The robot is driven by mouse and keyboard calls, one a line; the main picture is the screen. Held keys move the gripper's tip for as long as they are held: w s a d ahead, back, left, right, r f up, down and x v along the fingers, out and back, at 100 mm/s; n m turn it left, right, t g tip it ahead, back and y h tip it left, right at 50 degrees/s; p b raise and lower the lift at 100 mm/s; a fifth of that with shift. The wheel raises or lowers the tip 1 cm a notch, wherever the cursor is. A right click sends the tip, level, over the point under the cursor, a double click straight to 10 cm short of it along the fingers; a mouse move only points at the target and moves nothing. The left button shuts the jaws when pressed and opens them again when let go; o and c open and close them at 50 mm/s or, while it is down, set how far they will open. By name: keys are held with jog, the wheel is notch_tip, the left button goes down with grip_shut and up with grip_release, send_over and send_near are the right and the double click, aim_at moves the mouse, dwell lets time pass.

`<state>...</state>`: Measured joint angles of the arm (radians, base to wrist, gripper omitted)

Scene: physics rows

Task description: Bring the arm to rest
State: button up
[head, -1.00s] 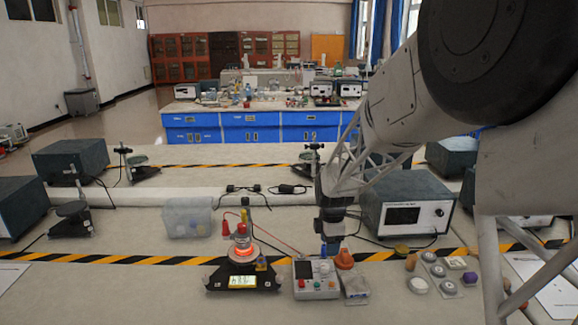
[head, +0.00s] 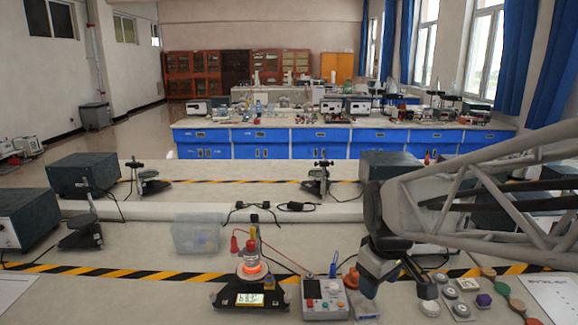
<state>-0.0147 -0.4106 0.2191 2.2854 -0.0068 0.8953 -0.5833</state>
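My gripper (head: 394,287) hangs at the right of the bench in the head view, at the end of my arm. Its dark fingers point down near a white round piece (head: 430,308) and the orange object (head: 352,278). Whether the fingers are apart or closed is too small to tell, and I see nothing clearly held. My arm reaches in from the right edge and hides part of the instrument box behind it.
A black device with a glowing orange ring (head: 250,268) and a grey control box (head: 325,298) stand left of my gripper. A clear plastic bin (head: 196,236) is farther left. Several small round pieces and a purple one (head: 483,300) lie at the right. The bench's left front is mostly clear.

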jog(key=s+d+m, duration=0.1)
jog(key=s+m, duration=0.6)
jog(key=s, duration=0.7)
jog(key=shift+s+r+t, duration=0.3)
jog(key=shift+r+t, duration=0.1)
jog(key=shift+r, duration=0.05)
dwell(0.8)
